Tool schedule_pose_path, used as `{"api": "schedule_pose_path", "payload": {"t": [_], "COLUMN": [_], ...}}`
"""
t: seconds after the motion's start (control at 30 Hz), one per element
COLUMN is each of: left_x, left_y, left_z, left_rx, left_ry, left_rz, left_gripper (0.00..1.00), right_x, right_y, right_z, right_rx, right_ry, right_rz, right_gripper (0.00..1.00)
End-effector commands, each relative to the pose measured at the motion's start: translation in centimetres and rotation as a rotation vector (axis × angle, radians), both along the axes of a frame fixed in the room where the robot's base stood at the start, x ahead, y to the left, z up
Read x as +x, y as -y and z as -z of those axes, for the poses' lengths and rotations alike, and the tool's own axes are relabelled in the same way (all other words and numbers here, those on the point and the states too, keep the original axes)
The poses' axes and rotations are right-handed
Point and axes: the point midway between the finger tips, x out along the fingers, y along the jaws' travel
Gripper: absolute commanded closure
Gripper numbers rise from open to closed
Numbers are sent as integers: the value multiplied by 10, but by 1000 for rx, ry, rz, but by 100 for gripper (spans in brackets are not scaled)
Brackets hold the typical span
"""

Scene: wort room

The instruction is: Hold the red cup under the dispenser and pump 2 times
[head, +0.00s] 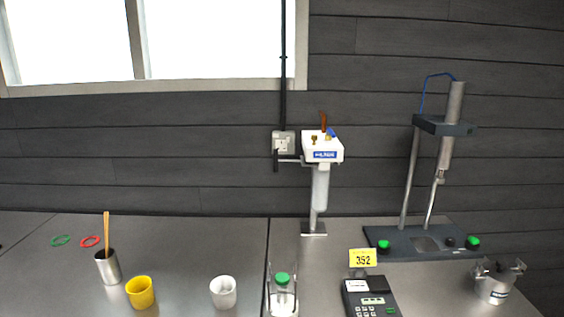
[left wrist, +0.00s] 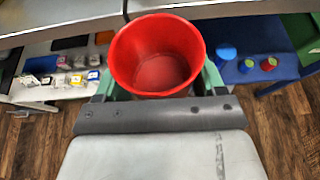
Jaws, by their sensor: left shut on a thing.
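The red cup (left wrist: 158,72) is in the left wrist view, its open mouth facing the camera, and it looks empty. My left gripper (left wrist: 158,88) is shut on it, with a green finger at each side of the cup. The head view shows neither the red cup nor either gripper. A clear bottle with a green top (head: 283,292) stands at the bottom middle of the head view, partly cut off. It may be the dispenser, but I cannot tell for sure.
On the bench stand a yellow cup (head: 140,292), a white cup (head: 223,292), a steel beaker with sticks (head: 107,268), a meter (head: 369,299), a white stand-mounted device (head: 322,147), a tall stirrer stand (head: 415,242) and a metal pot (head: 495,285). The bench edge (left wrist: 65,20) is beyond the red cup.

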Motion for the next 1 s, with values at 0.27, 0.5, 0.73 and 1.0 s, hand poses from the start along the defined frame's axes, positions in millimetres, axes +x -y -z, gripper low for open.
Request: {"api": "schedule_pose_path", "payload": {"t": [0.27, 0.5, 0.73, 1.0], "left_x": [48, 66, 67, 66], "left_y": [0, 0, 0, 0], "left_z": [-10, -8, -8, -8], "left_rx": [1, -2, -2, -1], "left_ry": [3, 1, 1, 1], "left_rz": [-2, -1, -1, 0], "left_gripper": [68, 68, 68, 68], "right_x": [0, 0, 0, 0], "right_y": [2, 5, 6, 6], "right_z": [-19, -21, -20, -20], "right_rx": [-3, -6, -7, -7], "right_ry": [1, 0, 1, 1], "right_rz": [-1, 0, 1, 1], "right_gripper": [57, 57, 57, 57]}}
